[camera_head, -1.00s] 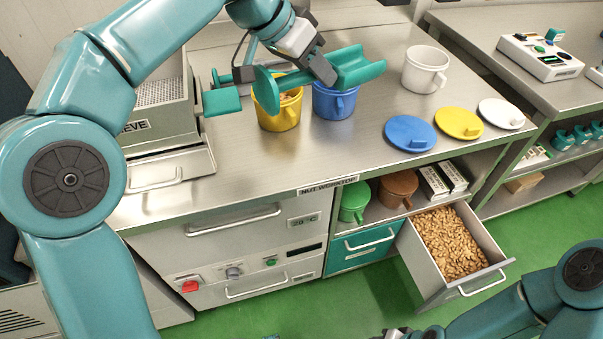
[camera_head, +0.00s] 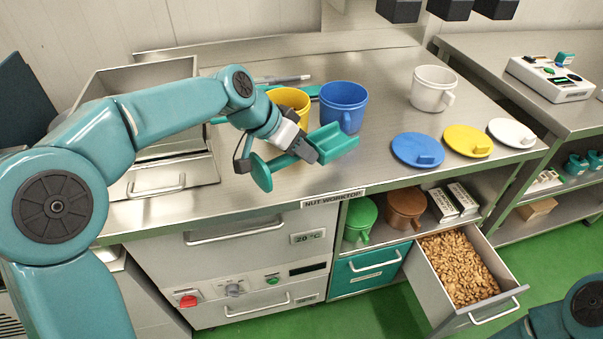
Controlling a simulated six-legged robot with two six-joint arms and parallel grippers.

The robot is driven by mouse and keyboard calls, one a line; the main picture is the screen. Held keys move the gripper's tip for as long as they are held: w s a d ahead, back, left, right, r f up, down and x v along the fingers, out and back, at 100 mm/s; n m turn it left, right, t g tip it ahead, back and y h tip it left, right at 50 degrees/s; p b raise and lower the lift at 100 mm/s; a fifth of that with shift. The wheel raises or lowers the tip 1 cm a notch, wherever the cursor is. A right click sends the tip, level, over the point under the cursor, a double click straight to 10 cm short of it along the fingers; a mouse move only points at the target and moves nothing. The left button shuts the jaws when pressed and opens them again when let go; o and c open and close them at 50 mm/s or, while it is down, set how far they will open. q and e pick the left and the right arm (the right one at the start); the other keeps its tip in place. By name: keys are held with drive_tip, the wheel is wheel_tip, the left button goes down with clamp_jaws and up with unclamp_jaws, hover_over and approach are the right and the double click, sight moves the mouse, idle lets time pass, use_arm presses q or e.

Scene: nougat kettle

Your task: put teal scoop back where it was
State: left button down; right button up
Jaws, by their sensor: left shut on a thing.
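The teal scoop (camera_head: 336,142) is held in my left gripper (camera_head: 312,155), which is shut on its handle. Its trough points to the right and a round teal disc (camera_head: 262,172) is at the other end of the handle. The scoop is in front of the blue mug (camera_head: 344,101) and near the worktop's front edge. My right gripper is out of view; only part of that arm shows at the lower right.
A yellow mug (camera_head: 293,102) and a white mug (camera_head: 433,88) stand on the worktop (camera_head: 375,120). Blue (camera_head: 416,150), yellow (camera_head: 467,141) and white (camera_head: 511,132) lids lie at right. An open drawer (camera_head: 492,253) of nuts juts out below. Green (camera_head: 361,217) and brown (camera_head: 404,207) pots sit on the shelf.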

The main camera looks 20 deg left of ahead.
use_arm(q)
wheel_tip(320, 180, down, 6)
drive_tip(key=shift+r+b, duration=0.25)
drive_tip(key=shift+b, duration=0.15)
drive_tip(key=shift+r, duration=0.1)
drive_tip(key=c, duration=0.8)
unclamp_jaws()
drive_tip(key=shift+f, duration=0.2)
drive_tip(key=shift+c, duration=0.2)
drive_tip(key=shift+r, duration=0.1)
drive_tip(key=shift+r, duration=0.25)
drive_tip(key=p+v, duration=0.1)
drive_tip(key=v, duration=1.1)
drive_tip(key=shift+f, duration=0.15)
